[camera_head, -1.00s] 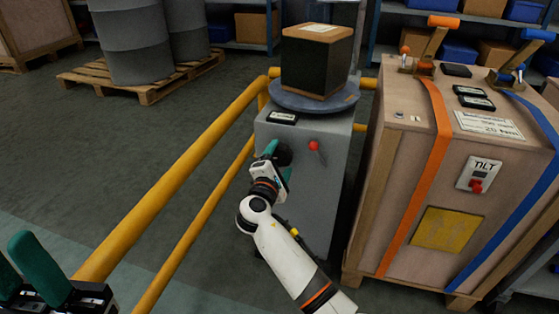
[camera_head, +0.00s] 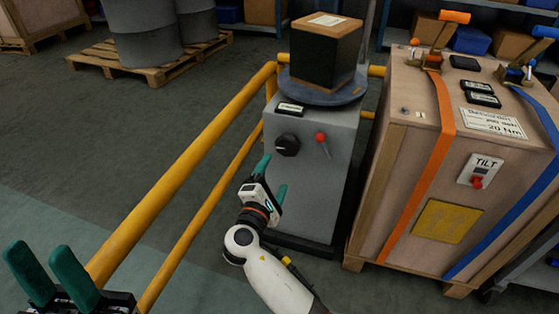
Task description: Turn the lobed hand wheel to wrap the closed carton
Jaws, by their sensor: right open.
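The black lobed hand wheel (camera_head: 287,145) is on the front of a grey cabinet (camera_head: 323,205), left of a red-knobbed lever (camera_head: 321,139). The carton (camera_head: 326,52) sits on a round turntable (camera_head: 318,97) on top of the cabinet. Its sides look dark, and its top is brown with a pale label. My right gripper (camera_head: 272,180) is open and empty, below and a little left of the hand wheel, apart from it. My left gripper (camera_head: 40,256) is open and empty at the bottom left, far from the cabinet.
A yellow railing (camera_head: 180,172) runs along the left of the cabinet and behind it. A large wooden crate (camera_head: 400,180) with orange and blue straps stands close on the right. Grey drums (camera_head: 146,32) stand on a pallet (camera_head: 120,68) at the back left.

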